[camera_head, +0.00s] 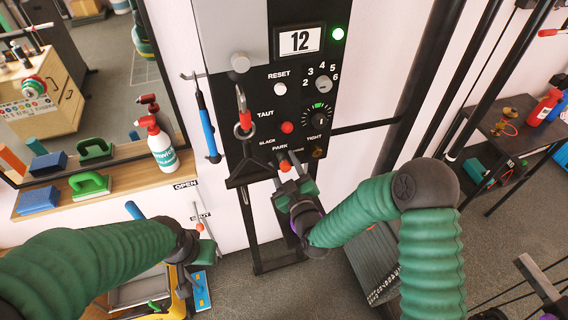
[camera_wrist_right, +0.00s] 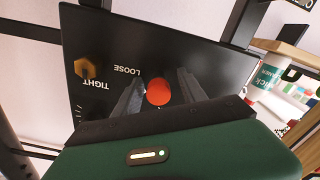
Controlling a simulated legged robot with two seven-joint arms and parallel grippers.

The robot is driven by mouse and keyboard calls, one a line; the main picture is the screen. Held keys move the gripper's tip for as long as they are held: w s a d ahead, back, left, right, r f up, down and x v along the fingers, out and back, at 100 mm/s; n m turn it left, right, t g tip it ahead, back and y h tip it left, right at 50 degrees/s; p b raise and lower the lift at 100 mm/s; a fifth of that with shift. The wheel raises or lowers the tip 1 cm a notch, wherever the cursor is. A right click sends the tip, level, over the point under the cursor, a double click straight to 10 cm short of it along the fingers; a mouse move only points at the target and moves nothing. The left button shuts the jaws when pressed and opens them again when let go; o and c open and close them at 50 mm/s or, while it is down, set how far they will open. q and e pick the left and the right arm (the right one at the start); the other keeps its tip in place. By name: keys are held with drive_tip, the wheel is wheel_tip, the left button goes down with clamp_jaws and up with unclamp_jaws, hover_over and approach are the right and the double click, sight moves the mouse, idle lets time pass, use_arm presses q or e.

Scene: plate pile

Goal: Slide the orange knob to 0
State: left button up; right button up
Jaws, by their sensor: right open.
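A black control panel (camera_head: 262,100) stands upright ahead. A round red-orange knob (camera_head: 284,165) sits low on it, just under the word PARK. The right wrist view shows a red-orange knob (camera_wrist_right: 158,92) between my right gripper's fingers. My right gripper (camera_head: 288,176) is open at the panel's lower edge, one finger on each side of the knob; I cannot tell whether they touch it. Another round red knob (camera_head: 287,127) sits higher, beside TAUT. I cannot make out a 0 mark. My left gripper (camera_head: 202,236) is low at the left, clear of the panel; its jaws are unclear.
A spray bottle (camera_head: 160,145) stands on the left shelf. Dark posts stand at the right.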

drive_tip(key=shift+d, duration=0.1)
drive_tip(key=shift+d, duration=0.1)
drive_tip(key=c, duration=0.4)
clamp_jaws()
idle(0.8)
